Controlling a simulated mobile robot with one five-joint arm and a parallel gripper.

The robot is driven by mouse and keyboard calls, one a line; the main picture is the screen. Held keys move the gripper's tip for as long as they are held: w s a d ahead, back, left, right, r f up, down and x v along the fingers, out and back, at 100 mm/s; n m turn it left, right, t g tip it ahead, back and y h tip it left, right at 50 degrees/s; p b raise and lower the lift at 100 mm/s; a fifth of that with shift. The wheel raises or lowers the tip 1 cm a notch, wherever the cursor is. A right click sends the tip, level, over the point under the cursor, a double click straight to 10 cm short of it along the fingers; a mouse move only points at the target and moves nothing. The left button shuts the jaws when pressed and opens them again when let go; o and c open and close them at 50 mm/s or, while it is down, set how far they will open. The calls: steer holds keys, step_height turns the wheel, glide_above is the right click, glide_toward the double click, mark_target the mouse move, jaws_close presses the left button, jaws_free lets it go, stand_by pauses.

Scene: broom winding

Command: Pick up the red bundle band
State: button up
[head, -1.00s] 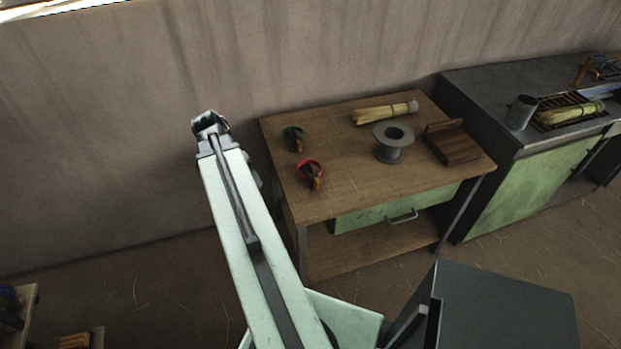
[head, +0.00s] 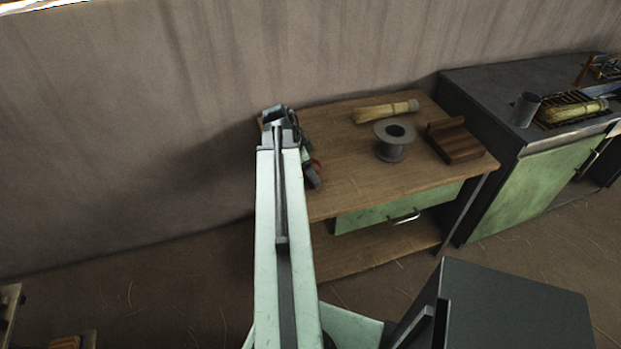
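The red bundle band (head: 317,165) lies on the left part of the wooden worktable (head: 365,169). Only a strip of its right side shows; my arm hides the rest. My gripper (head: 274,113) is at the end of the extended arm, at the table's left edge in the picture. It appears above the table, farther back than the red band. Its fingers are small and partly hidden, so I cannot tell whether they are open or shut. A green band beside it is mostly covered by my arm.
On the table are a grey spool (head: 392,151), a straw bundle (head: 386,111) along the back, and a brown wooden block (head: 455,142) at the right. A dark counter (head: 485,92) with a grey cup (head: 525,109) stands to the right. The table's front middle is clear.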

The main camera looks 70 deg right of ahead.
steer(key=b+x, duration=0.2)
steer(key=x, duration=0.2)
steer(key=shift+w+f+b, duration=0.1)
steer(key=shift+f+b, duration=0.05)
steer(key=shift+b, duration=0.2)
steer(key=shift+a, duration=0.1)
steer(key=c, duration=1.5)
